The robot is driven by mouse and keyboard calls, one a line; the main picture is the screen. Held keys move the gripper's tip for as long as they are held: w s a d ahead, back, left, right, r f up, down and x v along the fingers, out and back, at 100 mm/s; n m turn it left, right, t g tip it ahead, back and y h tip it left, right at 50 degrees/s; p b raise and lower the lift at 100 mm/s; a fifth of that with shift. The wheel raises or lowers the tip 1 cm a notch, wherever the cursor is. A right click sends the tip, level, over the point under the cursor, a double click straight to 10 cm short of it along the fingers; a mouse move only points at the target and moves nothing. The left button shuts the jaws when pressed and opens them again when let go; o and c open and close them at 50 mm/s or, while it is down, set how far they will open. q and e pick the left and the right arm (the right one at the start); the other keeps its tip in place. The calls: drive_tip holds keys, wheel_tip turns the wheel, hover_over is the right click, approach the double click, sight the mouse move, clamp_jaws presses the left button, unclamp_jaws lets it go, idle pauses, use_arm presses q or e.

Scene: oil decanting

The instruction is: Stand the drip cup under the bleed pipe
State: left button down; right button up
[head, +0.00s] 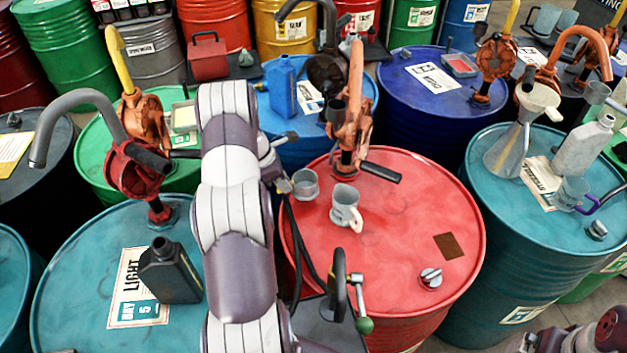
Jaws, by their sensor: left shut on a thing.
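A small grey cup (305,187), seemingly the drip cup, is over the back left of the red drum (410,215). My left gripper (285,186) is shut on its left side; I cannot tell whether the cup touches the drum top. A dark curved pipe with a metal valve and green knob (358,290) stands in front of the red drum's near edge; it may be the bleed pipe. Its foot is partly hidden. My right gripper is out of view; only part of that arm shows at the lower right.
A dark bottle (170,272) is on the left teal drum (75,265). The red drum's right half is mostly clear.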

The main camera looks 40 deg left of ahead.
sight(310, 176)
use_arm(q)
drive_tip(key=w+d, duration=0.1)
drive_tip(key=w, duration=0.1)
drive_tip(key=w+d+p, duration=0.1)
drive_tip(key=w+d, duration=0.1)
drive_tip(key=w+d+p, duration=0.1)
drive_tip(key=w, duration=0.1)
drive_tip(key=shift+d+f, duration=0.1)
drive_tip(key=shift+d, duration=0.1)
wheel_tip(310, 176, down, 3)
drive_tip(key=shift+d+f+p, duration=0.1)
drive_tip(key=shift+f+p, duration=0.05)
drive_tip(key=shift+p, duration=0.75)
drive_tip(key=shift+f, duration=0.15)
drive_tip(key=shift+f+b, duration=0.2)
drive_tip(key=shift+b, duration=0.15)
drive_tip(key=c, duration=1.1)
unclamp_jaws()
drive_tip(key=shift+r, duration=0.1)
drive_tip(key=shift+o, duration=0.2)
